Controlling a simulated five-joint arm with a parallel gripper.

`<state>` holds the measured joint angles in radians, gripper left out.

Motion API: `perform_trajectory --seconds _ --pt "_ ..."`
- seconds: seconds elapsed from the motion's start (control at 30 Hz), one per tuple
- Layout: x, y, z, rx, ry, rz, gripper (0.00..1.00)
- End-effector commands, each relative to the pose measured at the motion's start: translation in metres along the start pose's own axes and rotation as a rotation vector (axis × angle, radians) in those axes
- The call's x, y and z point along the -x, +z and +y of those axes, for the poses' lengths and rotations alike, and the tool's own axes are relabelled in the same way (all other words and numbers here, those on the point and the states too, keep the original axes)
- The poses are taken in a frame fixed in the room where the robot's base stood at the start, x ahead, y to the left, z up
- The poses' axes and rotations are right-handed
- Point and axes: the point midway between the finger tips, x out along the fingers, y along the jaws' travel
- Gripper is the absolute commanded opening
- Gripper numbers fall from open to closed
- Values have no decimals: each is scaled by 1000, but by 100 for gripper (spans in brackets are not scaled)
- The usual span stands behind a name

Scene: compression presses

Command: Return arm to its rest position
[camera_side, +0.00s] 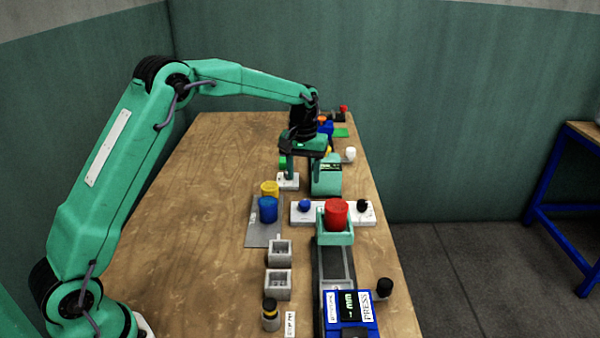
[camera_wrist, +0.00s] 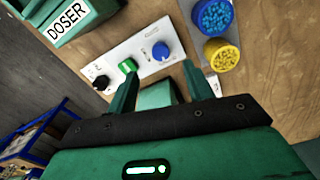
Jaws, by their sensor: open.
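My gripper (camera_side: 303,172) hangs at the end of my outstretched arm, pointing down over the middle of the wooden table. In the wrist view its two green fingers (camera_wrist: 160,84) are apart with nothing held between them. A white panel (camera_wrist: 112,58) with a black knob, a green switch and a blue knob lies beyond the fingertips. The distance between fingertips and panel cannot be told.
In the side view, yellow (camera_side: 269,187) and blue (camera_side: 267,209) containers stand on a grey plate (camera_side: 262,240). A red container (camera_side: 336,212) sits in a teal box (camera_side: 334,239). A blue press (camera_side: 350,312) stands in front. The table's left part is clear.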

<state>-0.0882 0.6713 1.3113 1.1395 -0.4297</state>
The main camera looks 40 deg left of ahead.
Motion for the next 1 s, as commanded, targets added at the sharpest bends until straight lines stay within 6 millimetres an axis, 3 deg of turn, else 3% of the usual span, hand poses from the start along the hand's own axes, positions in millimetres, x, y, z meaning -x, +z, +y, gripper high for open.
perform_trajectory --seconds 0.5,1.0 --pt "90 69 -20 -129 46 112 52" --pt "144 158 -52 -264 83 231 52"
